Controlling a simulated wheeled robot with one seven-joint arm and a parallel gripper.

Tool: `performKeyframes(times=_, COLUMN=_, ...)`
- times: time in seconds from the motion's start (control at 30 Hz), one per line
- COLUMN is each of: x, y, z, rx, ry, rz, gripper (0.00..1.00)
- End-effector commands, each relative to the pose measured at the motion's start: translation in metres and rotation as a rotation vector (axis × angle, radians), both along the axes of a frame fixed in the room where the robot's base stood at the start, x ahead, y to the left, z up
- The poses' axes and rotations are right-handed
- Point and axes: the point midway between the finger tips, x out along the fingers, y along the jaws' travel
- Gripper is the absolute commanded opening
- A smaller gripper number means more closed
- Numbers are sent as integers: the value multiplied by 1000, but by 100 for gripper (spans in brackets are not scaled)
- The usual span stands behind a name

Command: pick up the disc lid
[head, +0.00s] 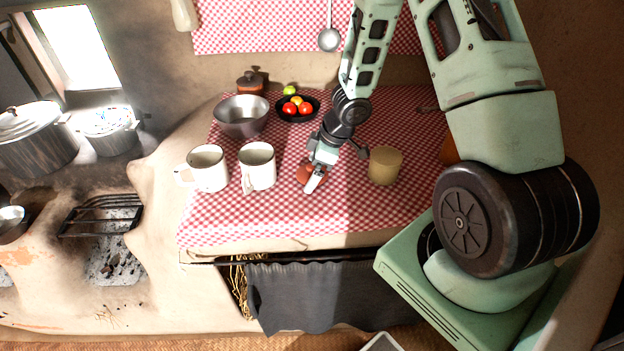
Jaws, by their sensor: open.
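A small reddish-brown round piece, which looks like the disc lid (303,172), lies on the checked cloth in the middle of the table. My gripper (314,177) is down over it from the upper right and is open. The near fingertip hides part of the lid. I cannot tell whether the fingers touch it or sit around it.
Two white mugs (208,168) (257,165) stand left of my gripper, and a tan cup (385,166) stands to the right. Behind are a metal bowl (241,117), a dark bowl of fruit (297,109) and a brown pot (250,84). The front of the checked cloth (260,220) is clear.

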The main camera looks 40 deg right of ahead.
Motion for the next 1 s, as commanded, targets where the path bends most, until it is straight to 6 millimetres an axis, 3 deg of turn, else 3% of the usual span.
performKeyframes(times=0.27, x=1, y=1, z=-3, rx=-1, ry=-1, rz=1, gripper=100)
performKeyframes(times=0.43, x=1, y=1, z=-3, rx=0, ry=0, rz=1, gripper=55)
performKeyframes(times=0.77, x=1, y=1, z=2, rx=-1, ry=-1, rz=0, gripper=55)
performKeyframes(times=1.0, x=1, y=1, z=42, rx=-1, ry=-3, rz=1, gripper=55)
